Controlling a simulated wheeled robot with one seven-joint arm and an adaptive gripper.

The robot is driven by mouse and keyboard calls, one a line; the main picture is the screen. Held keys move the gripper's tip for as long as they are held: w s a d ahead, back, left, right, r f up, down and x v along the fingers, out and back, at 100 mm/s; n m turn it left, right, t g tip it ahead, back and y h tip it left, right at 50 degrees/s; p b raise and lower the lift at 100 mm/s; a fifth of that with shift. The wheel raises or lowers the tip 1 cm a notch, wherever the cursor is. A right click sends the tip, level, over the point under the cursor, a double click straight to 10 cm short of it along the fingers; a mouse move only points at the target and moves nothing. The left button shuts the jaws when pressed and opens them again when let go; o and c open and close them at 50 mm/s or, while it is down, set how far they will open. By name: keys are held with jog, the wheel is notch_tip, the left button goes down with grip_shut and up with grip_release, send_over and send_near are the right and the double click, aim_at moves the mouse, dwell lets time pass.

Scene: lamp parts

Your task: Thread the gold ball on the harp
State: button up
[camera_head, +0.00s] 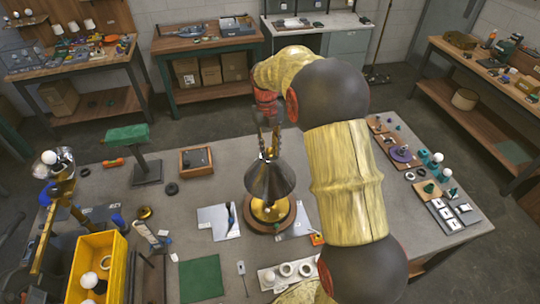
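The lamp stands near the middle of the workbench, with a dark cone shade (270,180) over a gold base (269,209) on a round wooden foot (272,226). My gripper (265,152) points down right above the top of the shade, with its fingers around or just in front of the lamp's top. Whether it touches the lamp cannot be told. The harp is not clearly visible; the shade and my fingers cover that area. I cannot make out the gold ball, and whether my fingers hold it is too small to tell.
A green mat (200,279), a yellow bin (97,267) and a green-topped stand (128,134) are left. A wooden tray (196,161) lies behind left. Parts boards (446,210) line the right edge. My arm covers the bench right of the lamp.

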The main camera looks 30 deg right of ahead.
jog(key=shift+o, duration=1)
jog(key=shift+s+f, duration=0.2)
jog(key=shift+f, duration=0.1)
jog(key=shift+r, duration=0.1)
jog(key=n, duration=0.7)
jog(key=shift+w+a+r+h, duration=0.1)
jog(key=shift+r+h, duration=0.05)
jog(key=shift+h, duration=0.25)
jog(key=shift+c, duration=1.4)
grip_shut()
